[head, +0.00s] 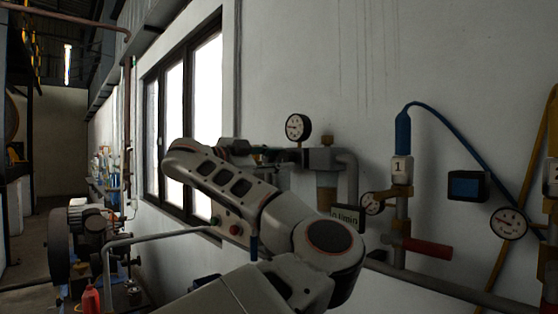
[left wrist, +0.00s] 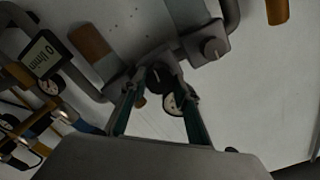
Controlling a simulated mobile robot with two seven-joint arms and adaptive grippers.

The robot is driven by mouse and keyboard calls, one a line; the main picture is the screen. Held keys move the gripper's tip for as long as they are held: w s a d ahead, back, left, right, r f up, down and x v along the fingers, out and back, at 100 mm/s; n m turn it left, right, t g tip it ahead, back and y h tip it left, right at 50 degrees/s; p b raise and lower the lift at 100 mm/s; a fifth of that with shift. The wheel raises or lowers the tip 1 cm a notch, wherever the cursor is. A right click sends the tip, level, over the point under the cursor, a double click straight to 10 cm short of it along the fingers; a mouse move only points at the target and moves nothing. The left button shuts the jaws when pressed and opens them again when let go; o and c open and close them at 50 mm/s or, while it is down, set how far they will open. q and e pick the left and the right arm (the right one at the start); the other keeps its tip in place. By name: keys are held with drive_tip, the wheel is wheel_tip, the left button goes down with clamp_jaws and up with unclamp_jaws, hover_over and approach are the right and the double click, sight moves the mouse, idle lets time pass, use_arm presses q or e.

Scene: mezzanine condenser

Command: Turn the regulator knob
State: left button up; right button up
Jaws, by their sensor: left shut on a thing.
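In the left wrist view a dark round knob (left wrist: 157,79) sits between the tips of my left gripper (left wrist: 167,80), on a grey fitting at the wall; I take it to be the regulator knob. The two greenish fingers close in on it from both sides, and the gripper is shut on it. The knob's marking cannot be read. In the head view my left gripper (head: 262,155) is small and partly hidden behind my own arm, below the round gauge (head: 298,127). The knob cannot be made out there. My right gripper is in neither view.
A second knob (left wrist: 212,48) on a grey box is close by. A flow display (head: 347,217), a pipe gauge (head: 372,203), a red-handled valve (head: 428,248) and a blue hose (head: 440,118) are to the right. A window (head: 190,110) is behind my arm.

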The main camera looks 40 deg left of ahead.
use_arm(q)
drive_tip(key=o, duration=1.1)
drive_tip(key=shift+s, duration=0.15)
drive_tip(key=s, duration=0.7)
drive_tip(key=shift+a, duration=0.35)
drive_tip(key=shift+s, duration=0.1)
